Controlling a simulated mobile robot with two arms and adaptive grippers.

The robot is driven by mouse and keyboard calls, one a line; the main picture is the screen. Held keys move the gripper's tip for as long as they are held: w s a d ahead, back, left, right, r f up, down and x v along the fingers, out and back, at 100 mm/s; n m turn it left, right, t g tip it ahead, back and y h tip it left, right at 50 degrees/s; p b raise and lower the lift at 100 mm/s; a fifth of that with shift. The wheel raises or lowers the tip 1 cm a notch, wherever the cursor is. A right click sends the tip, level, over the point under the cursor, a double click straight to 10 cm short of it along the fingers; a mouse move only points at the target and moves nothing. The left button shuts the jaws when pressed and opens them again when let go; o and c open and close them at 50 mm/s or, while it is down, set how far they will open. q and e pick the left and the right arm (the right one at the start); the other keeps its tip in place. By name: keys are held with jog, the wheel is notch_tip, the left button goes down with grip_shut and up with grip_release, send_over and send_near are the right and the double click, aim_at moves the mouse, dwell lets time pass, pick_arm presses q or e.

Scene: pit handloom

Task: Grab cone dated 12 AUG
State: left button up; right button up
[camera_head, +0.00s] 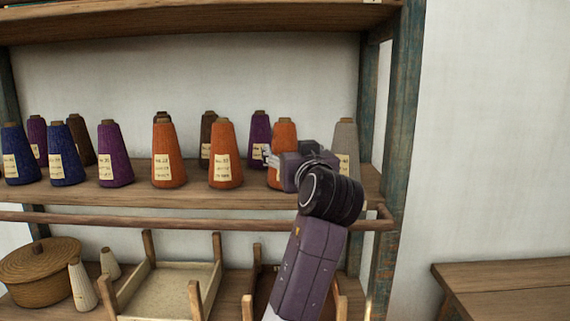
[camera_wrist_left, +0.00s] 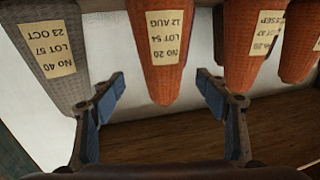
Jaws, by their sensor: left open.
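The orange cone dated 12 AUG (camera_wrist_left: 158,50) hangs upside down in the left wrist view, its label reading NO 20, LOT 54. In the head view it is the rightmost orange cone (camera_head: 285,130) on the shelf, its lower part mostly hidden by my gripper. My left gripper (camera_head: 268,157) is open in front of it. In the wrist view the two blue-padded fingers of the gripper (camera_wrist_left: 160,92) stand apart on either side of this cone, with gaps visible. Whether the cone is at finger depth is unclear. My right gripper is not in view.
A grey cone labelled 23 OCT (camera_wrist_left: 48,60) is beside the left finger; it also stands right of my gripper (camera_head: 346,135). Another orange cone (camera_wrist_left: 252,40) is close to the other finger. A wooden rail (camera_head: 180,221) runs below the shelf front. Purple and brown cones stand behind.

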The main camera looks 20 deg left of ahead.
aim_at(287, 148)
pick_arm(q)
jog(key=p+x, duration=0.1)
jog(key=x, duration=0.2)
jog(key=p+x, duration=0.1)
jog(key=x, duration=0.1)
jog(key=shift+w+a+p, duration=0.25)
jog(key=shift+a+p, duration=0.15)
jog(key=shift+w+a+f, duration=0.1)
jog(key=shift+w+f, duration=0.1)
jog(key=shift+w, duration=0.1)
jog(key=shift+c, duration=0.3)
jog(key=c, duration=1.2)
jog(key=shift+c, duration=0.8)
jog(key=shift+r, duration=0.15)
